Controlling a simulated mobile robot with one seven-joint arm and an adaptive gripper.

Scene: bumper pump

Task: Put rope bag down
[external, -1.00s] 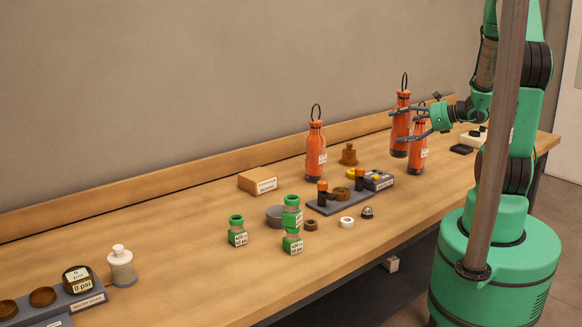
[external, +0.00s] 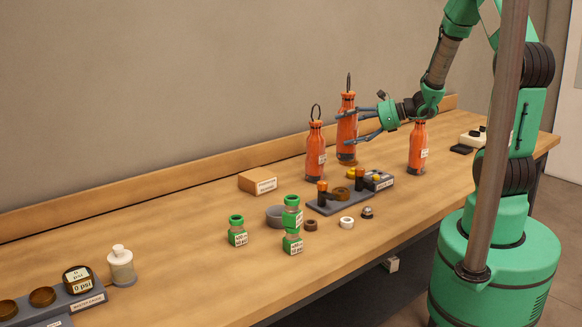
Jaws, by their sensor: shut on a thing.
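My gripper (external: 352,127) is shut on an orange bottle-shaped bag (external: 347,104) with a dark loop on top, which I take for the rope bag. It is held upright, and its lower end overlaps a small brown object (external: 348,162) in the picture. I cannot tell whether the two touch. A third orange bag (external: 417,150) stands to the right, below my wrist.
A grey tray (external: 323,208) with orange-topped posts lies in front of the held bag. A labelled cardboard box (external: 257,182) is left of it. Green-capped jars (external: 237,232) stand nearer the front. The bench between the jars and the white bottle (external: 121,267) is clear.

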